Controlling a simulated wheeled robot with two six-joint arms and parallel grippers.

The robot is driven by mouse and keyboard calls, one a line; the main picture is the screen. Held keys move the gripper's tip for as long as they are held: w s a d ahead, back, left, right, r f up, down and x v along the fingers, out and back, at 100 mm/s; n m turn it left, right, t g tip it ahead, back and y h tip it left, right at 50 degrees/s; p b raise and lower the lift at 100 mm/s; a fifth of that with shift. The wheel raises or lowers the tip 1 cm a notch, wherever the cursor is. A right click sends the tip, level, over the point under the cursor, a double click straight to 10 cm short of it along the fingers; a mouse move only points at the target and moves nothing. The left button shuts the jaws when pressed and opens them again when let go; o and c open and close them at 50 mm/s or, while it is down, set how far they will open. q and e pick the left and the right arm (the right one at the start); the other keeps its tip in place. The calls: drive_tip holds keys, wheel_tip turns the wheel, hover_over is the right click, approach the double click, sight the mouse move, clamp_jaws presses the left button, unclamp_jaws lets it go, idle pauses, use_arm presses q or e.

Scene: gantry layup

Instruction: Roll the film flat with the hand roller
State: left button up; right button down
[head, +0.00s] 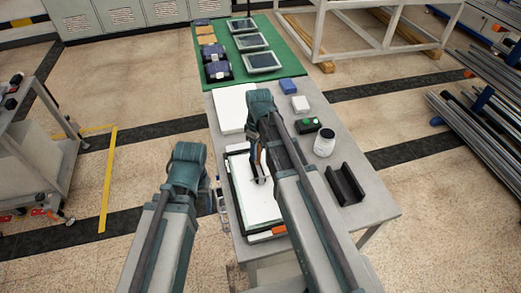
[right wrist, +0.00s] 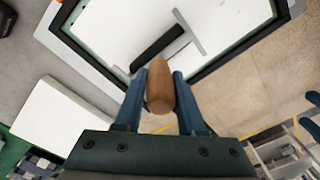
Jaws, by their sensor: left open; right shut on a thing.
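The hand roller has a wooden handle (right wrist: 168,85), a black roller (right wrist: 157,47) and a grey metal arm. My right gripper (right wrist: 160,105) is shut on the handle. The roller lies over a white sheet (head: 258,206) inside a dark frame (head: 233,190) on the table; I cannot tell whether it touches the sheet. In the head view my right gripper (head: 258,160) and its arm hide part of the frame and the roller. The film cannot be told apart from the white surface. My left gripper (head: 216,200) is open and empty, left of the frame.
On the grey table (head: 375,200), a white slab (head: 231,108) lies behind the frame. A green mat (head: 205,38) with devices lies at the far end.

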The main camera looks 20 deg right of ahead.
drive_tip(key=shift+a, duration=2.05)
wheel_tip(320, 180, up, 5)
drive_tip(key=p, duration=0.5)
